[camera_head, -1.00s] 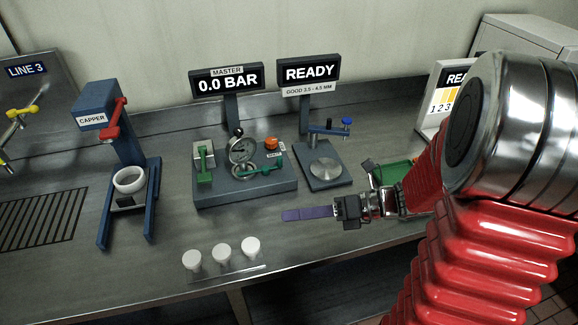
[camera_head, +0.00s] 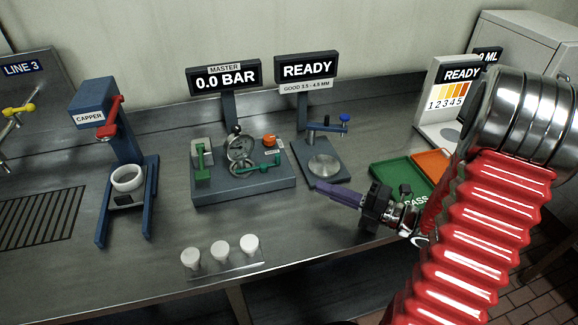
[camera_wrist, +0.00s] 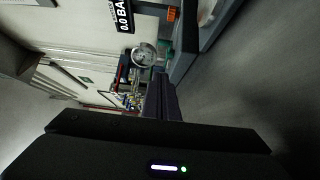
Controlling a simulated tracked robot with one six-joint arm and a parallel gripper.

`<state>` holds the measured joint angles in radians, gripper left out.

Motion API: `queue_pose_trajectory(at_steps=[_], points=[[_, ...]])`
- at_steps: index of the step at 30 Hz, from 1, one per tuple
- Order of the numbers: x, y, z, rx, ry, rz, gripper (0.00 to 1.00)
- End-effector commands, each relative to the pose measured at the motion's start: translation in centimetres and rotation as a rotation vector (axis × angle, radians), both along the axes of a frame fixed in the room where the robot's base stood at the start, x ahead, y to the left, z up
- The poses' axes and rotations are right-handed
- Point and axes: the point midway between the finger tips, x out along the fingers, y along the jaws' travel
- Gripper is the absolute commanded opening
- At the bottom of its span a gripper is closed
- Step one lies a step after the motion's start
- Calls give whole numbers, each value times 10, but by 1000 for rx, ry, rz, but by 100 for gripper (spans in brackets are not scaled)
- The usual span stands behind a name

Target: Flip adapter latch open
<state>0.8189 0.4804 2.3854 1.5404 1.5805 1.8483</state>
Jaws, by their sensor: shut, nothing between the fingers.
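The master fixture (camera_head: 245,187) stands on the counter under the 0.0 BAR sign. It carries a round gauge (camera_head: 240,148), a green upright latch (camera_head: 202,165) at its left and a green lever (camera_head: 265,166) at its front right. I cannot tell for sure which green part is the adapter latch. The gauge also shows in the wrist view (camera_wrist: 144,55). My gripper (camera_head: 322,192) has purple fingers, shut and empty, pointing left in front of the round-plate stand. It is apart from the fixture, to its right. Its fingers show in the wrist view (camera_wrist: 160,92).
The blue stand (camera_head: 322,166) with a round plate is just behind my gripper. A green tray (camera_head: 385,172) and an orange tray (camera_head: 430,160) lie to the right. Several white caps (camera_head: 220,250) sit at the front edge. The capper (camera_head: 125,160) is at left.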

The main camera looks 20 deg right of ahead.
Motion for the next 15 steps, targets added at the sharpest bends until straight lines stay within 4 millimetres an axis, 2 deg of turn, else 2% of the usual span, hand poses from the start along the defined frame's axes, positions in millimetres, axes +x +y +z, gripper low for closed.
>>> queue_pose_trajectory(at_steps=[8, 15], points=[[6, 6, 0, -2, -1, 2, 0], [22, 24, 0, -2, -1, 5, 0]])
